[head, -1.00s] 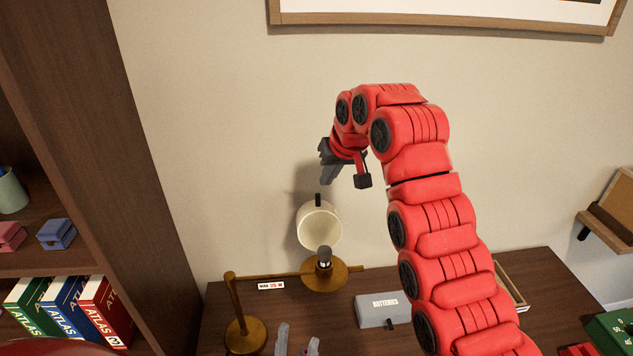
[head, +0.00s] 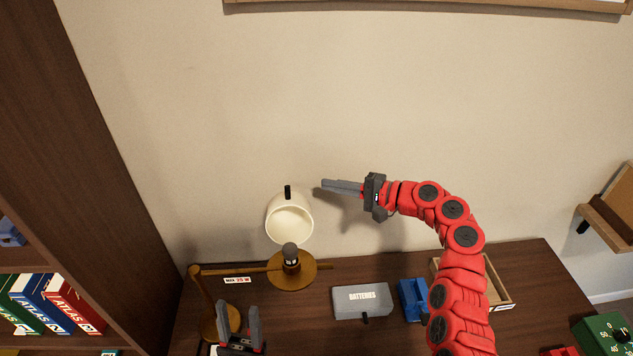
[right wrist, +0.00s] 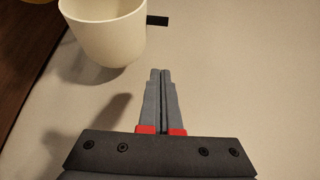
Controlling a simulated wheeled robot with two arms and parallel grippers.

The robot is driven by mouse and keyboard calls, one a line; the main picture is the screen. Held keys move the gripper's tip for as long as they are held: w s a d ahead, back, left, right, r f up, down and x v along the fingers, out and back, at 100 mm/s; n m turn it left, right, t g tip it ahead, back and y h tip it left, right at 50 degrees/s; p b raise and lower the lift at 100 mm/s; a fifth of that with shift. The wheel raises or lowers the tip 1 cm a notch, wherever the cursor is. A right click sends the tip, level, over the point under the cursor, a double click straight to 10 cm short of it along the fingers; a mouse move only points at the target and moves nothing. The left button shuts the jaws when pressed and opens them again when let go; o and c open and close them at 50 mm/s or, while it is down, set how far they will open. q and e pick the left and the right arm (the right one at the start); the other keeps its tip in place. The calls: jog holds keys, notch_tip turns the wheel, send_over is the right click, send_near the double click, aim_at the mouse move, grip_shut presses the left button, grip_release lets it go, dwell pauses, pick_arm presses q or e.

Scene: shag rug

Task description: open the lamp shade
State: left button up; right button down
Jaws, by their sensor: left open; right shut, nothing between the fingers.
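The cream lamp shade (head: 281,210) stands tipped up above the round brass plate (head: 283,281) of the lamp, its hollow mouth facing me. A black tab (head: 287,191) sticks up at its top edge. The dark bulb piece (head: 290,258) on the plate is uncovered. My right gripper (head: 324,185) is shut and empty, just right of the shade and apart from it. The right wrist view shows the shade (right wrist: 105,35) at upper left, beyond the closed fingers (right wrist: 160,72). My left gripper (head: 237,318) is open and empty, low in front of the lamp.
The lamp's brass arm (head: 205,290) stands left of the plate. A grey batteries box (head: 350,303), a blue object (head: 413,299) and a wooden tray (head: 497,283) lie on the desk (head: 540,285) to the right. A bookshelf (head: 105,220) rises at left. The wall is behind the shade.

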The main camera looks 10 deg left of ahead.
aim_at(300, 198)
jog(key=p+x, duration=0.2)
jog(key=x, duration=0.6)
jog(key=shift+w+a, duration=0.15)
jog(key=shift+a, duration=0.1)
jog(key=shift+s+r+p, duration=0.2)
jog(key=shift+s+p, duration=0.25)
jog(key=shift+p, duration=0.25)
jog(key=shift+s+r+p, duration=0.2)
jog(key=shift+s+p, duration=0.2)
jog(key=shift+s, duration=0.05)
jog(key=shift+s+r+p, duration=0.2)
jog(key=shift+s+p, duration=0.6)
jog(key=shift+s, duration=0.2)
